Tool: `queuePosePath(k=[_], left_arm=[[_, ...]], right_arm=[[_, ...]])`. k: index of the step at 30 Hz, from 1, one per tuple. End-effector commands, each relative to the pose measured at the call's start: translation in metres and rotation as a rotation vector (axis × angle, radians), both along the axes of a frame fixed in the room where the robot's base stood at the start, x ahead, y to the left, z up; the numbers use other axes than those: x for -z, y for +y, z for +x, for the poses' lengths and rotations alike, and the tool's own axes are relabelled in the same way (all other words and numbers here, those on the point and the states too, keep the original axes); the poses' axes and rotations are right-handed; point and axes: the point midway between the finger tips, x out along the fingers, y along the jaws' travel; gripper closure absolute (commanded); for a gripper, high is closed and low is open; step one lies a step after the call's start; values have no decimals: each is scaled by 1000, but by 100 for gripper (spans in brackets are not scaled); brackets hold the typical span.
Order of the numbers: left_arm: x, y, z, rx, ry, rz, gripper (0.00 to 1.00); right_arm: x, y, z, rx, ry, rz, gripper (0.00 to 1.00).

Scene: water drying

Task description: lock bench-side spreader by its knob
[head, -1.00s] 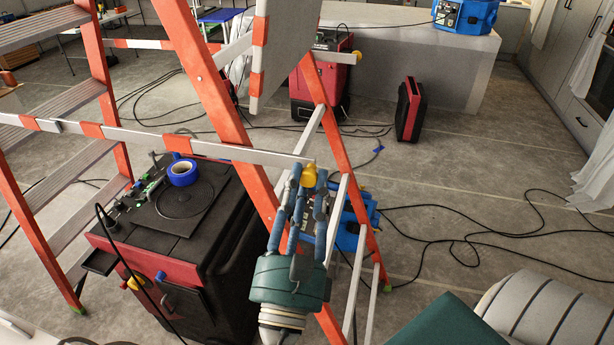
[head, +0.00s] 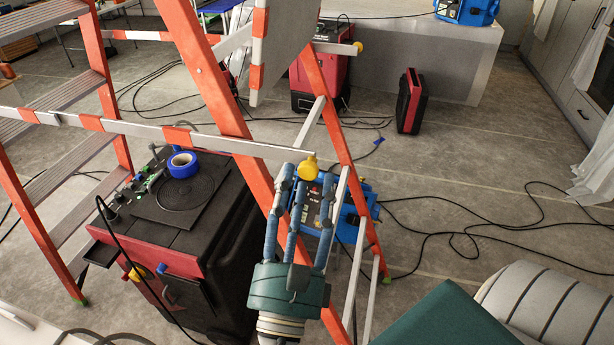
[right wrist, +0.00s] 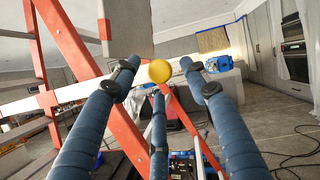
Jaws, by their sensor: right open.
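The bench-side spreader (head: 215,143) is a pale bar with orange bands, running across the orange stepladder (head: 222,85). A yellow knob (head: 308,167) sits at its right end. My right gripper (head: 306,178) is open, its blue fingers spread around the knob from below and in front. In the right wrist view the knob (right wrist: 160,71) shows between the fingertips, with gaps on both sides, so it is not clamped. Another spreader bar with its own yellow knob (head: 358,47) is farther back. My left gripper is not in view.
A black and red machine (head: 180,240) with a roll of blue tape (head: 182,164) stands left of my right gripper. A blue device (head: 345,205) is behind the fingers. The floor at right is mostly free.

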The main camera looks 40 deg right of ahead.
Motion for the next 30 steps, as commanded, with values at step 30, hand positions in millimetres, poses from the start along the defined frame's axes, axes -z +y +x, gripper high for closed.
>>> queuePosePath(k=[30], left_arm=[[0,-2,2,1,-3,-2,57]], right_arm=[[36,62,-64,1,-2,0,55]])
